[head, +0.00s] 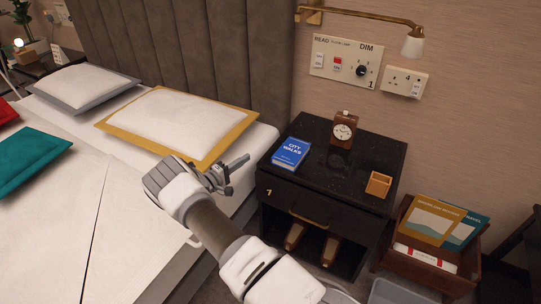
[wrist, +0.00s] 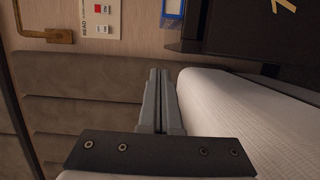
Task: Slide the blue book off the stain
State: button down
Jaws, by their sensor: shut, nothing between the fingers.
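The blue book (head: 291,152), marked "CITY WALKS", lies flat on the left part of the black nightstand's top (head: 325,165). A faint dark ring-like mark shows on the top behind and to the right of the book; whether it is the stain I cannot tell, and whatever lies under the book is hidden. My gripper (head: 242,161) is over the bed's edge, left of the book and apart from it. It is shut and empty. In the wrist view my shut fingers (wrist: 158,75) point up the picture, and the edge of the blue book (wrist: 173,8) shows at the top.
A brown clock (head: 343,130) stands at the back of the nightstand, and a small wooden box (head: 378,184) at its front right. A wall lamp (head: 412,42) hangs above. The bed (head: 190,105) is at left. A crate (head: 447,258) with books stands at right.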

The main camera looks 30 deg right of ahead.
aim_at(310, 169)
jog(key=b+x, duration=0.1)
jog(key=x, duration=0.2)
jog(key=s+b+x, duration=0.1)
jog(key=x, duration=0.6)
jog(key=shift+s+d+f+b, duration=0.15)
jog(key=shift+s+d+b, duration=0.1)
jog(key=shift+d+b, duration=0.2)
jog(key=shift+s+d, duration=0.55)
jog(key=shift+s, duration=0.4)
jog(key=s+d+p, duration=0.2)
jog(key=s, duration=0.2)
jog(key=s+d+p, duration=0.2)
jog(key=s+d, duration=0.1)
jog(key=s, duration=0.1)
jog(key=s+d+p, duration=0.2)
jog(key=s, duration=0.2)
jog(key=shift+s+d, duration=0.1)
jog(key=shift+d, duration=0.05)
jog(key=shift+s+d, duration=0.25)
jog(key=shift+s, duration=0.15)
